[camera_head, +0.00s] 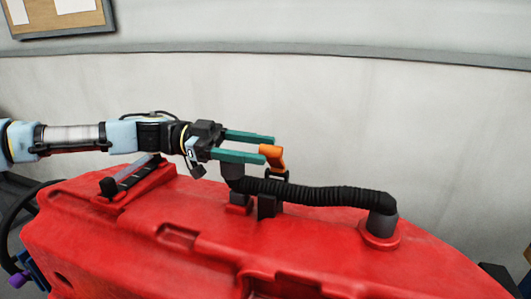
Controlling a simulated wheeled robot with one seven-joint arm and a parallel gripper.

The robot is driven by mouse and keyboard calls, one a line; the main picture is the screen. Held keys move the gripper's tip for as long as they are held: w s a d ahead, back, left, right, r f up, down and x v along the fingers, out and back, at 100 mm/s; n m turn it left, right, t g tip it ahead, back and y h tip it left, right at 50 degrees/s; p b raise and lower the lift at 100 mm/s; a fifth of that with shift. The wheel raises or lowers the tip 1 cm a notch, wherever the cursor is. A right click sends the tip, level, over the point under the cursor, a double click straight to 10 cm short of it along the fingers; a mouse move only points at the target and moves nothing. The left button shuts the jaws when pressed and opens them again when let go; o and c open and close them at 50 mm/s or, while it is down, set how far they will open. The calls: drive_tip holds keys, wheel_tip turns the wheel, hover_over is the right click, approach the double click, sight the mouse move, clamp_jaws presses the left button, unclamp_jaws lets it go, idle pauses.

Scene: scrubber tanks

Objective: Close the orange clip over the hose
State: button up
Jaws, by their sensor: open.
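The orange clip (273,156) stands raised, tilted up above the black hose, on a dark holder (268,205) near the hose's left part. The black corrugated hose (315,195) runs from a grey elbow on the left to a grey cuff (382,222) on the right, on top of the red tank. My gripper (268,147) reaches in from the left with its two green fingers apart. The fingertips are at the orange clip, the nearer one overlapping its left edge in the picture. I cannot tell whether they touch it.
The red tank (190,262) fills the lower picture. A raised block with a dark strip (130,180) sits at its left, below my arm. Black cable and a purple knob (18,279) show at far left. The pale wall (430,120) stands behind, with free space above the hose.

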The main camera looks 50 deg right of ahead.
drive_tip(key=b+v, duration=0.2)
drive_tip(key=v, duration=0.6)
drive_tip(key=shift+w, duration=0.25)
drive_tip(key=shift+a, duration=0.1)
